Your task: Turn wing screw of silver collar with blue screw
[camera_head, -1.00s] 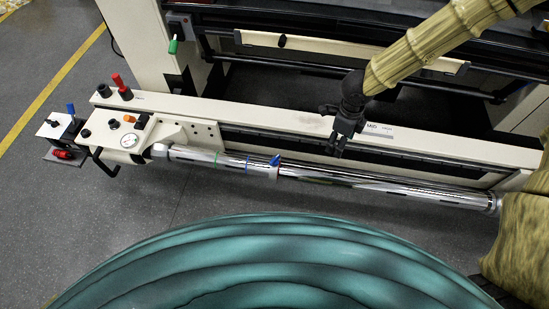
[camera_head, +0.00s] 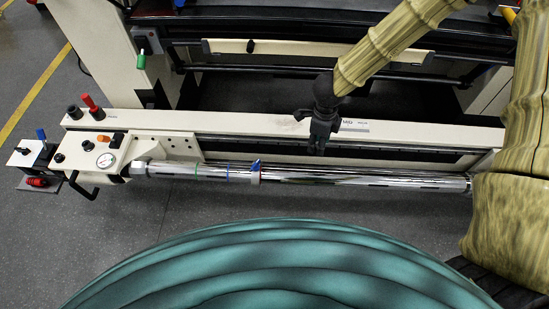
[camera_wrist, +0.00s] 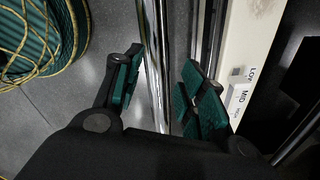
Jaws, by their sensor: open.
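The silver collar (camera_head: 255,177) sits around the chrome shaft (camera_head: 350,179), left of the shaft's middle. Its blue wing screw (camera_head: 255,165) stands up on top of the collar. My gripper (camera_head: 317,150) is to the right of the collar, above and behind the shaft, apart from the screw. In the wrist view my gripper (camera_wrist: 157,85) is open and empty, its green-padded fingers spread, with the shaft (camera_wrist: 156,50) showing between and beyond them. The collar and blue screw do not show in the wrist view.
A cream beam (camera_head: 220,120) runs behind the shaft. A panel with a gauge (camera_head: 105,160) and a black handle (camera_head: 82,186) is at the left end. A small stand with a blue lever (camera_head: 41,134) is farther left. Grey floor lies in front.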

